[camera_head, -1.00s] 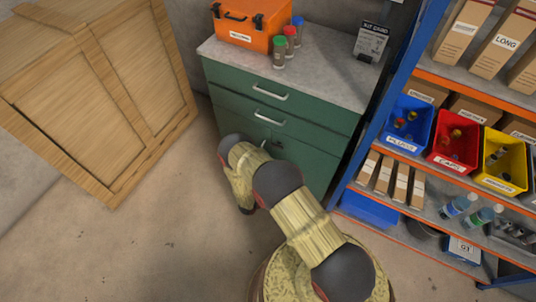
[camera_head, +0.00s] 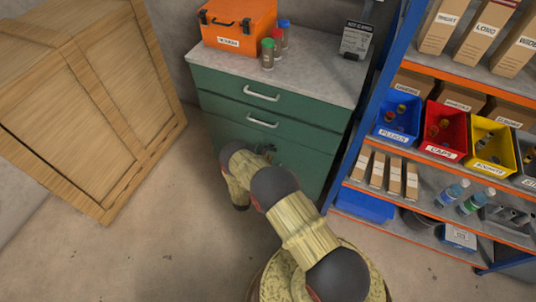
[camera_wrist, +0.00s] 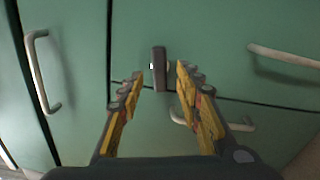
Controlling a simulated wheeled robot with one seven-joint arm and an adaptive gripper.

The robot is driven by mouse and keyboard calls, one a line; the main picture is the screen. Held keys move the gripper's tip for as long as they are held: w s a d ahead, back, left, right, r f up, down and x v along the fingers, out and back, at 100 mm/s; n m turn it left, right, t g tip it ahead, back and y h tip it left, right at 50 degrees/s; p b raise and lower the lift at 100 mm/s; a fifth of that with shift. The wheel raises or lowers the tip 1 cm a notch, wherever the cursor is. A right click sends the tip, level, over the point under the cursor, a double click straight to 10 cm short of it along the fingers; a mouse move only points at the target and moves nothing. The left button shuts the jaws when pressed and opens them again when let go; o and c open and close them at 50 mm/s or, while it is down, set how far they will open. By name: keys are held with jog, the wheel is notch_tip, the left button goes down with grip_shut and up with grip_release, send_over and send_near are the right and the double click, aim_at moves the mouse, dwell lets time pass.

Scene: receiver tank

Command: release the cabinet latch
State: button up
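The green cabinet (camera_head: 222,85) stands against the wall in the head view, with two drawers above its lower front. The latch (camera_wrist: 158,69) is a small dark upright bar on the green front in the wrist view, with a small light spot on its left edge. My gripper (camera_wrist: 160,77) is open and empty. Its two yellow and dark fingers point at the front, one on each side of the latch's lower part, with visible gaps and no clear contact. How far the fingertips stand from the panel is hard to tell. In the head view my arm hides much of the lower front.
Pale bar handles (camera_wrist: 38,72) stick out around the latch. A wooden crate (camera_head: 85,100) stands left of the cabinet, and a blue-and-orange shelf (camera_head: 375,95) with bins stands close on its right. An orange case (camera_head: 238,22) and several small jars sit on top.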

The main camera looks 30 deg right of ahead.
jog(key=shift+x, duration=1.25)
jog(key=shift+c, duration=1)
grip_shut()
